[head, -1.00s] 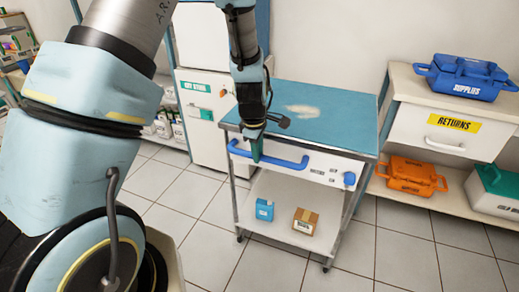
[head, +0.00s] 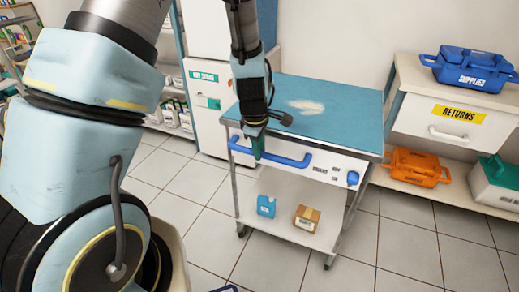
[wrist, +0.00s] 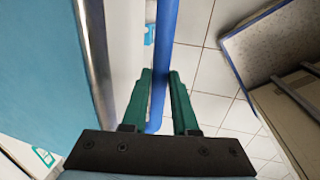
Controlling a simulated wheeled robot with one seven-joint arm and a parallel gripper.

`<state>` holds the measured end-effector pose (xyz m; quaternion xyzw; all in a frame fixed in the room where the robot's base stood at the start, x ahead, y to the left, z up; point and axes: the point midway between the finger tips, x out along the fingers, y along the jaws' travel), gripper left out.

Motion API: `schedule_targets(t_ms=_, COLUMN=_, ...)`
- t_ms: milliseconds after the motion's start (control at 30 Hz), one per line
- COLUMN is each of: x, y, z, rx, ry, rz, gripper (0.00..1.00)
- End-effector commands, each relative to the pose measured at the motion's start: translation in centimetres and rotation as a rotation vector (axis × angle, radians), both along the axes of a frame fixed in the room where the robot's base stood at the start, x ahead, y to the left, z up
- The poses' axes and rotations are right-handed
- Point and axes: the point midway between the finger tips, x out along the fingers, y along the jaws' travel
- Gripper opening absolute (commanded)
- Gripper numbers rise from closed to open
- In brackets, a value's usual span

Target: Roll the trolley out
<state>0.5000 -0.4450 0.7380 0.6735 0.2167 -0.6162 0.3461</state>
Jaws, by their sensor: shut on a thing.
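The trolley (head: 345,118) stands on the tiled floor in the middle of the head view, with a blue top, a white front panel and a lower shelf. Its blue bar handle (head: 288,160) runs along the front. My gripper (head: 257,150) reaches down to the left part of the handle and is shut on it. In the wrist view the green fingers (wrist: 160,76) lie on both sides of the blue handle bar (wrist: 166,40). A blue carton (head: 266,206) and a brown box (head: 306,218) sit on the lower shelf.
A white cabinet (head: 207,125) stands behind on the left. On the right is a shelf unit (head: 415,130) with a blue supplies case (head: 470,72), an orange case (head: 416,167) and a grey box with a green lid (head: 497,190). Floor in front of the trolley is clear.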

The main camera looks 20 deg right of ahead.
Motion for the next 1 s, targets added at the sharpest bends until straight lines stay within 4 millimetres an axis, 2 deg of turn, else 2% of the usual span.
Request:
schedule_targets(t_ms=33, x=-0.5, y=0.5, z=-0.2, rx=0.011, ry=0.015, rz=0.001, gripper=0.00)
schedule_targets(t_ms=67, x=-0.5, y=0.5, z=-0.2, rx=0.011, ry=0.015, rz=0.001, gripper=0.31)
schedule_targets(t_ms=300, x=-0.4, y=0.4, z=-0.1, rx=0.009, ry=0.011, rz=0.001, gripper=0.57)
schedule_targets(t_ms=533, x=-0.3, y=0.3, z=-0.1, rx=0.006, ry=0.008, rz=0.000, gripper=0.57)
schedule_targets(t_ms=667, x=-0.3, y=0.3, z=0.7, rx=0.005, ry=0.005, rz=-0.001, gripper=0.57)
schedule_targets(t_ms=767, x=-0.5, y=0.4, z=2.1, rx=0.004, ry=0.005, rz=-0.001, gripper=0.57)
schedule_targets(t_ms=1000, x=-1.2, y=1.1, z=6.9, rx=0.003, ry=0.004, rz=-0.002, gripper=0.57)
